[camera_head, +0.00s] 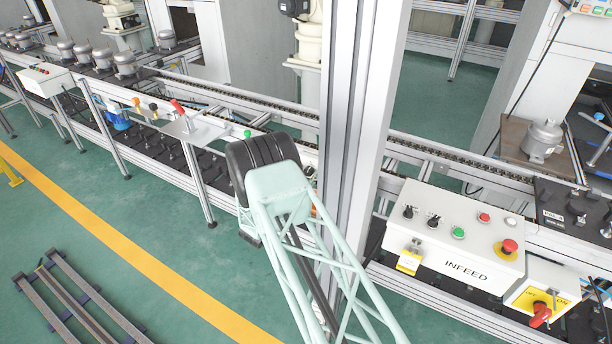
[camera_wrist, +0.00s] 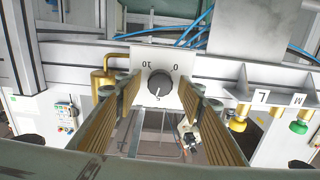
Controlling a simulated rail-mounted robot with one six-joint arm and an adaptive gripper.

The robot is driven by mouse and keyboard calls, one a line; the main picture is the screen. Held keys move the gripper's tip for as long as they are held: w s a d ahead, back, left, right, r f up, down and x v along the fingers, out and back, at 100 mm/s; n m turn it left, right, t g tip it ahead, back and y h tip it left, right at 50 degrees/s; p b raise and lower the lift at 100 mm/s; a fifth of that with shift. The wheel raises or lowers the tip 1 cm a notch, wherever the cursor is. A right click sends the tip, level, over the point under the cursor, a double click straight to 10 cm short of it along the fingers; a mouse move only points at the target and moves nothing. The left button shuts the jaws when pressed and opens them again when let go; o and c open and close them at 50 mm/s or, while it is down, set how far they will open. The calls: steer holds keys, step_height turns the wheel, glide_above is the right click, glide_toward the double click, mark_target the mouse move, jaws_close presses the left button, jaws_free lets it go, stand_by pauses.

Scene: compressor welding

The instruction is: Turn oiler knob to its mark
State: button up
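The oiler knob (camera_wrist: 159,83) is a dark round dial on a pale plate (camera_wrist: 143,60). The plate bears 0 at upper right, 10 at upper left and 5 below. The knob's pointer is too small to read surely. My gripper (camera_wrist: 163,92) is open, its ribbed yellowish fingers to the left and right of the knob. No finger clearly touches it, and its depth between the fingers is hard to tell. In the head view my arm hides the gripper, and I cannot make out the knob.
A brass pipe (camera_wrist: 98,80) stands close left of the plate. Brass fittings sit below labels L (camera_wrist: 262,96) and M (camera_wrist: 298,101) at right. Blue hoses run above. In the head view the INFEED box (camera_head: 455,232) and an aluminium post (camera_head: 352,120) stand right of my arm.

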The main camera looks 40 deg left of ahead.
steer(key=c, duration=0.8)
